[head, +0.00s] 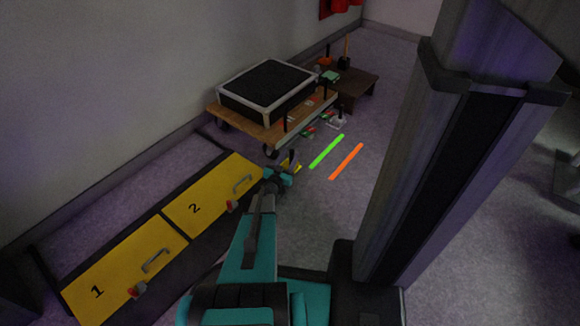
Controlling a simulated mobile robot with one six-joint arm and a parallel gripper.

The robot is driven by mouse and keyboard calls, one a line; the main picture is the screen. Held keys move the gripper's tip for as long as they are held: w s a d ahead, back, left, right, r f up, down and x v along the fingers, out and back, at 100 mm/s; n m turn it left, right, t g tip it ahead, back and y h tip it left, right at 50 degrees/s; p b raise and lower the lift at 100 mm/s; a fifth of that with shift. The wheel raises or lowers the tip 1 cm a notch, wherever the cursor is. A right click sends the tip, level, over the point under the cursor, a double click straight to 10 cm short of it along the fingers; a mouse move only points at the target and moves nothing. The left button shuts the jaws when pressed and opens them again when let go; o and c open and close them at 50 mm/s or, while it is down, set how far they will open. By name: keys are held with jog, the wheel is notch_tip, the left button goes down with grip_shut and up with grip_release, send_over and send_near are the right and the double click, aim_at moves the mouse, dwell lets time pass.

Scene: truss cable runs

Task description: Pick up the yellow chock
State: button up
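A small patch of yellow, which looks like the yellow chock (298,168), shows on or near the floor just past the end of my arm in the head view. It lies to the left of the green strip. My gripper (291,163) is right beside it, and the two overlap in the picture. The gripper is small and dark here, so I cannot tell whether its fingers are open, touching the chock or shut on it. Most of the chock is hidden or too small to make out.
A wooden wheeled dolly (224,118) carrying a black-topped case (268,82) stands beyond the gripper. Yellow lids marked 1 (120,268) and 2 (212,192) are at left. Green (326,151) and orange (346,162) strips lie on open floor. A low brown table (358,82) stands behind.

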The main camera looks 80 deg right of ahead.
dwell(0.3)
grip_shut()
dwell(1.3)
